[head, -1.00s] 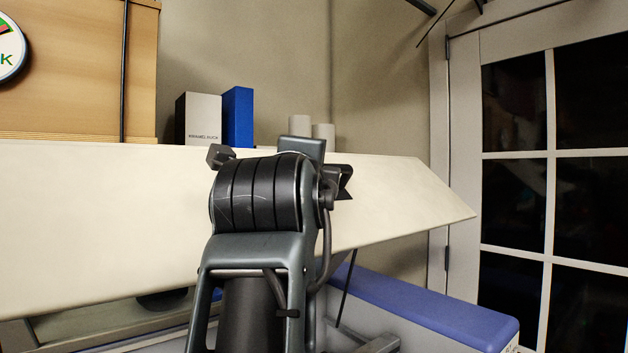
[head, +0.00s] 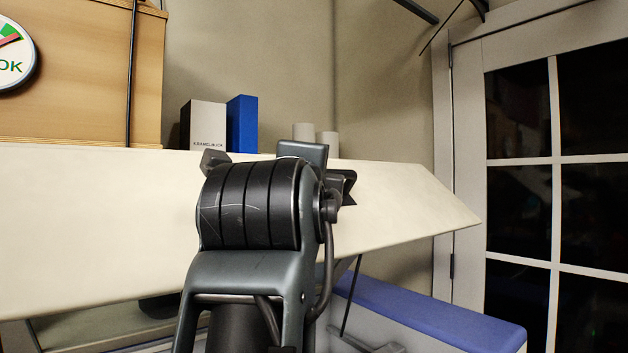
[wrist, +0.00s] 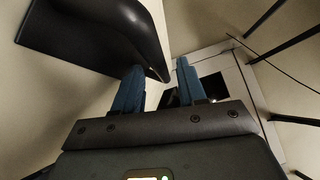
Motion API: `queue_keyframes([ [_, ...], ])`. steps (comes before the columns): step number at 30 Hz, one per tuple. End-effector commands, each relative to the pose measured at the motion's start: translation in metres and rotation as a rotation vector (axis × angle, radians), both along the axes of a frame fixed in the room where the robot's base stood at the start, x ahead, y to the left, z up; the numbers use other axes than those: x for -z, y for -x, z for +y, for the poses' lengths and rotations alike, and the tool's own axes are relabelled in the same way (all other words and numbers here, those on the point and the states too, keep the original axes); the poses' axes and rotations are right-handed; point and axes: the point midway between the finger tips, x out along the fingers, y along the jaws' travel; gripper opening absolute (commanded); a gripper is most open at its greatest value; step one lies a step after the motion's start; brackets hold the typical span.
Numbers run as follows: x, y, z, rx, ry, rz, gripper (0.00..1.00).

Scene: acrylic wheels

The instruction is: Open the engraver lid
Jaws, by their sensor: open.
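A broad cream panel (head: 90,230) spans the head view and looks like the engraver's raised lid. Below it at the right is a blue-topped pale body (head: 430,315), with a thin dark rod (head: 351,297) between them. My arm covers the middle of the panel and hides my gripper in the head view. In the wrist view, my gripper (wrist: 158,66) has two blue fingers apart with nothing visible between them. A smooth dark curved piece (wrist: 95,32), perhaps a handle, lies beside the left finger; I cannot tell whether they touch.
A wooden cabinet (head: 80,80) with a round dial (head: 12,52) stands behind at the left. A grey box (head: 203,126), a blue box (head: 242,124) and two pale cylinders (head: 303,132) show above the panel's back edge. A paned door (head: 557,160) is at the right.

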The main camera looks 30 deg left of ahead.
Motion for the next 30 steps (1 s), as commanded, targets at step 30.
queue_keyframes([
  [30, 0.008, 0.048, -0.021, -0.001, 0.001, 0.0, 0.41],
])
